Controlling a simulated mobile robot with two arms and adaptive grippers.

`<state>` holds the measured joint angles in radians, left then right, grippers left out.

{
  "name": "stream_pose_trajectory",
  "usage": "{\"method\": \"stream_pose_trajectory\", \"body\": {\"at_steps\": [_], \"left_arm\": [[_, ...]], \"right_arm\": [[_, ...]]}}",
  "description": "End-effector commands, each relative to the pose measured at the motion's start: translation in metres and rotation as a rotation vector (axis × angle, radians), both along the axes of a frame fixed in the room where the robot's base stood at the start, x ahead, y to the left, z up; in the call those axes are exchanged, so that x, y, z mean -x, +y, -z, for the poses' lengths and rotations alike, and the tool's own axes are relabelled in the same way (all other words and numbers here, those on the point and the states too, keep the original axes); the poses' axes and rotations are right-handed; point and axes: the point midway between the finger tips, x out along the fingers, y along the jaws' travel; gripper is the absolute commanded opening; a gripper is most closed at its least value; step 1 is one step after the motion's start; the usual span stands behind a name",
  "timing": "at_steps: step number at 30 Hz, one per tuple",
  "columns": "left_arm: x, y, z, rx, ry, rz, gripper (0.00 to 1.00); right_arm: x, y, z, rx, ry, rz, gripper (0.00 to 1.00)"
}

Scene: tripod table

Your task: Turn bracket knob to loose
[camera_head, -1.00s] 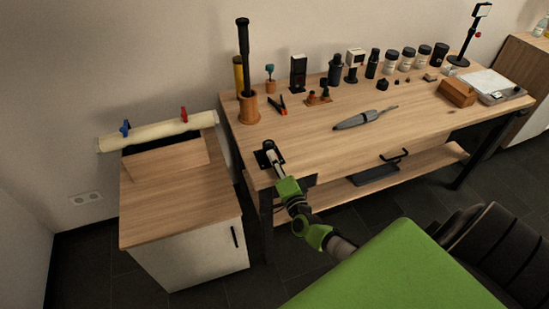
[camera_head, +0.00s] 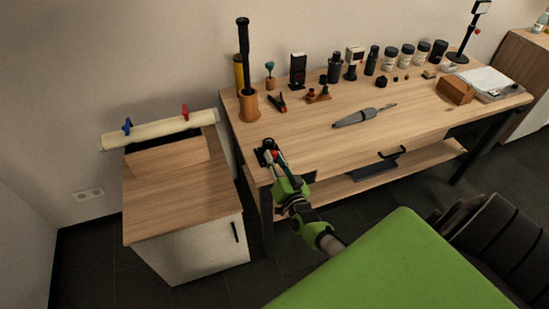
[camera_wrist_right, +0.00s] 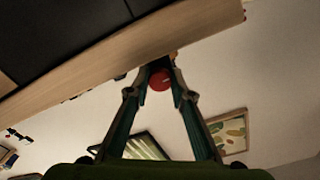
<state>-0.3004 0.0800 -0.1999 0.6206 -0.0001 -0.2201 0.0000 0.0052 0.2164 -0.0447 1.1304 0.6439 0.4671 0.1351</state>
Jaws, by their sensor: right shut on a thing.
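The bracket (camera_head: 262,148) is a small black piece at the front left corner of the workbench. A red knob (camera_wrist_right: 160,80) shows in the right wrist view between my fingertips; it is small and partly hidden by the gripper in the head view. My right gripper (camera_head: 273,155) reaches the bracket from the front, and its fingertips (camera_wrist_right: 160,72) are closed on the knob's sides. Which way the knob is turned cannot be told. My left gripper is in neither view.
A wooden cabinet (camera_head: 180,200) with a roll (camera_head: 160,129) stands at left. A green surface (camera_head: 410,265) fills the front.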

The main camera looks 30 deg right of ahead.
Motion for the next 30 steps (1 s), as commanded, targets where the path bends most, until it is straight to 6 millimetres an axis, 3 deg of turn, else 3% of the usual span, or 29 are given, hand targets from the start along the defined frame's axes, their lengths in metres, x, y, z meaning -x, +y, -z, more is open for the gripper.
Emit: {"method": "stream_pose_trajectory", "body": {"at_steps": [18,19,20,30], "left_arm": [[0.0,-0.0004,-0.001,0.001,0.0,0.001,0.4],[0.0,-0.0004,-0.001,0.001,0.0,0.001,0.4],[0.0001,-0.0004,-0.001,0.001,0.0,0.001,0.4],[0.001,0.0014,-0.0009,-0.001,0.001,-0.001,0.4]], "right_arm": [[0.001,0.0008,0.0027,0.041,0.015,-0.001,0.0],[0.0011,0.0008,0.0026,0.041,0.015,-0.001,0.24],[0.0011,0.0008,0.0026,0.041,0.015,-0.001,0.29],[0.0018,0.0006,0.0012,0.041,0.012,0.0,0.29]]}}
